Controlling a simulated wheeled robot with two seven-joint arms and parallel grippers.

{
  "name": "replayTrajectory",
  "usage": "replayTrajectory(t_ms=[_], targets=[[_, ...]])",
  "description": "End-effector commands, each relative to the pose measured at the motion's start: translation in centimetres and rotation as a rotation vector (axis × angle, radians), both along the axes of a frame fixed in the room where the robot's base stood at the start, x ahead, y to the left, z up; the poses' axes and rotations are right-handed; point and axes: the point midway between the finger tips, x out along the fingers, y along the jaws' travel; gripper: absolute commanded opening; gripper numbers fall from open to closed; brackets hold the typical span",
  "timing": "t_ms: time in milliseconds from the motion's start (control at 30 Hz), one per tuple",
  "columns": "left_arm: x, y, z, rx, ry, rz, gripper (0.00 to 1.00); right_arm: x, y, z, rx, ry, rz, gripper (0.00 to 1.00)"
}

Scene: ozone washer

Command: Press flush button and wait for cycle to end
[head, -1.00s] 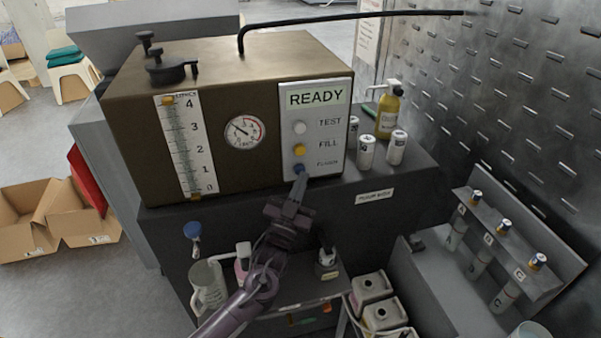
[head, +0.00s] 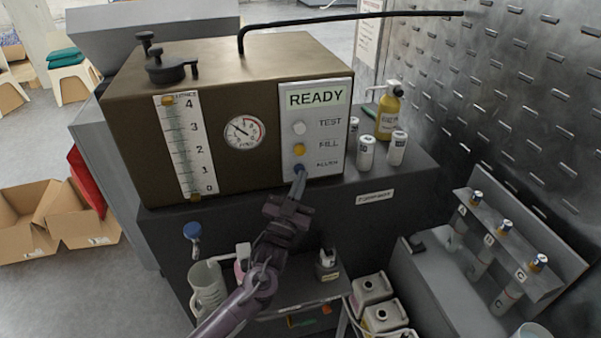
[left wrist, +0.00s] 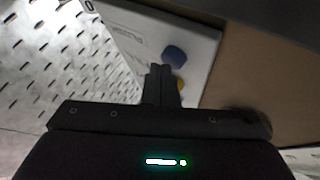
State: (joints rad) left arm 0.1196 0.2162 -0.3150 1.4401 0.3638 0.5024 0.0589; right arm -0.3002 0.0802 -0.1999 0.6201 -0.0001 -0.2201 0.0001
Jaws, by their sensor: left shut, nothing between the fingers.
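The brown washer box (head: 225,170) stands on a dark cabinet and has a white control panel (head: 330,145) whose display (head: 316,97) reads READY. Below it are a white TEST button (head: 299,128), a yellow FILL button (head: 299,149) and the blue flush button (head: 299,169) at the bottom. My left gripper (head: 299,180) is shut and empty, its tips at the blue button; I cannot tell whether they touch it. In the left wrist view the gripper (left wrist: 161,75) points at the panel, with the blue button (left wrist: 174,53) just past its tips and the yellow one beside it. My right gripper is not in view.
White canisters (head: 366,153) and a yellow bottle (head: 388,112) stand right of the box. A blue-handled valve (head: 192,231) and a jug (head: 207,287) are left of my arm. A rack with vials (head: 505,228) is at right.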

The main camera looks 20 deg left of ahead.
Motion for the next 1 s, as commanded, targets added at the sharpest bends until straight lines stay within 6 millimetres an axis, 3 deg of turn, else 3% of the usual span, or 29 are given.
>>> replayTrajectory(t_ms=[533,1000], targets=[[0.2,0.2,0.1,0.0,0.0,0.001,0.0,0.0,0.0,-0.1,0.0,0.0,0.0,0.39],[-1.3,-0.9,0.0,-0.001,-0.001,0.0,0.0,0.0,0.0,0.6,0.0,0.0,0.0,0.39]])
